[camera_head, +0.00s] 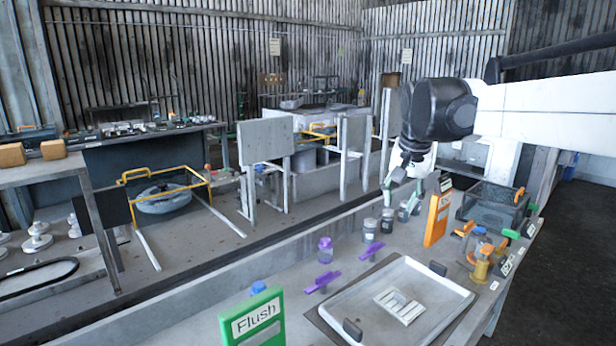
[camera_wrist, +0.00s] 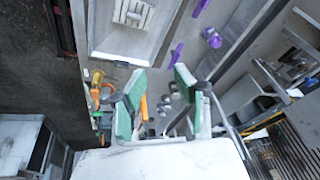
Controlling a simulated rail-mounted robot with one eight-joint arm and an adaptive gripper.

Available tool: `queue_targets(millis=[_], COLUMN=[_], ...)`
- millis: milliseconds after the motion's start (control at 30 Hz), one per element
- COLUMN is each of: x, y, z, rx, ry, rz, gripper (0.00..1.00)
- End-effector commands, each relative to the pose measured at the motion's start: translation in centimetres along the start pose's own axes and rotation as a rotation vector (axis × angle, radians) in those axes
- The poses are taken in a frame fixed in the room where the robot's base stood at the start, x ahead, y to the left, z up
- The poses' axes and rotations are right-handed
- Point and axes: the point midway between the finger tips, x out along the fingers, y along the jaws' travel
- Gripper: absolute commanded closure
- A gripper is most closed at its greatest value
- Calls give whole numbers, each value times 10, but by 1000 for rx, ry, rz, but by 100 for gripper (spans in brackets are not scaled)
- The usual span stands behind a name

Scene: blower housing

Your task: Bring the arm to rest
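My gripper (camera_head: 402,184) hangs at the end of my white and black arm, over the right part of the workbench in the head view. In the wrist view its two green-padded fingers (camera_wrist: 158,78) stand apart with nothing between them, so it is open and empty. The orange upright sign (camera_head: 437,217) stands close by on the right, partly in front of the gripper's surroundings. Several small dark jars (camera_head: 388,222) stand on the bench below and near the gripper. I cannot tell the exact height above them.
A metal tray (camera_head: 453,283) holding a pale slotted block (camera_head: 400,305) lies at the front. A dark mesh basket (camera_head: 492,208) stands at right. Open floor (camera_head: 560,265) lies beyond the bench.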

Motion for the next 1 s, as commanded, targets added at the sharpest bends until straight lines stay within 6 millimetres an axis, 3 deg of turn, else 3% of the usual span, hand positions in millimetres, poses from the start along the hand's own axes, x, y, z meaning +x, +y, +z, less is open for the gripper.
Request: queue_targets(millis=[200, 467, 800, 1000], x=[-18, -22, -3, 16], y=[23, 51, 89, 107], z=[62, 137, 236, 283], rx=[-79, -173, -294, -355], ry=[55, 123, 214, 261], rz=[-21, -40, -56, -60], gripper=[71, 71, 71, 71])
